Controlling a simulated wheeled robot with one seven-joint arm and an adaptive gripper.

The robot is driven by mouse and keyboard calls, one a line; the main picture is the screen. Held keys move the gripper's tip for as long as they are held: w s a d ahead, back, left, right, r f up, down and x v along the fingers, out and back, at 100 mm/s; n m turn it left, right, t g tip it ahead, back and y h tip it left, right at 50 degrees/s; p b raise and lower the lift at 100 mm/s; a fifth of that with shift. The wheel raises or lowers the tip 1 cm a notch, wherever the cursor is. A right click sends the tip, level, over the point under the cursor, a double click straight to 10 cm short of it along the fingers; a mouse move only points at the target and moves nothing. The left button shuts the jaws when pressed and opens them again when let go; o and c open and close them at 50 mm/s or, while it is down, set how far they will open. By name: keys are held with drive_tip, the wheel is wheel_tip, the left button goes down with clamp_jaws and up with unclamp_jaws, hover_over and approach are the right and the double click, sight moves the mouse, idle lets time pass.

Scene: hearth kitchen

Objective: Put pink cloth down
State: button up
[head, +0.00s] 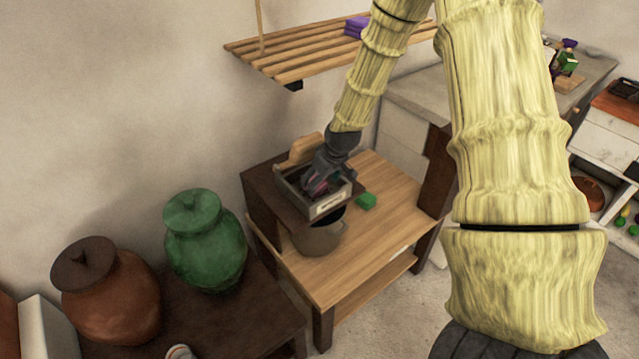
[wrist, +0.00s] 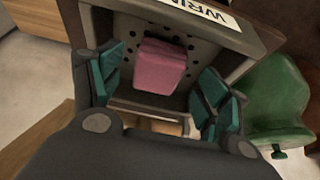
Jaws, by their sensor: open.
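The pink cloth (wrist: 160,66), a folded block, lies inside a box (wrist: 222,38) with a perforated floor and a lettered label, in the wrist view. My gripper (wrist: 160,92) is open, with its teal-padded fingers apart on either side of the cloth. In the head view my gripper (head: 318,186) reaches down into the same box (head: 330,205), which sits on a dark raised shelf at the back of a wooden table. A bit of pink shows between the fingers there. Whether the fingers touch the cloth cannot be told.
A pot (head: 318,238) stands beneath the box on the wooden table (head: 385,215). A green block (head: 366,201) lies beside it. A green jar (head: 205,240) and a brown jar (head: 107,290) stand at left. A slatted wall shelf (head: 300,58) with a purple cloth (head: 355,27) hangs above.

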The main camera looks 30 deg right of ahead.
drive_tip(key=v, duration=0.9)
drive_tip(key=shift+r+b, duration=0.3)
drive_tip(key=shift+s, duration=0.2)
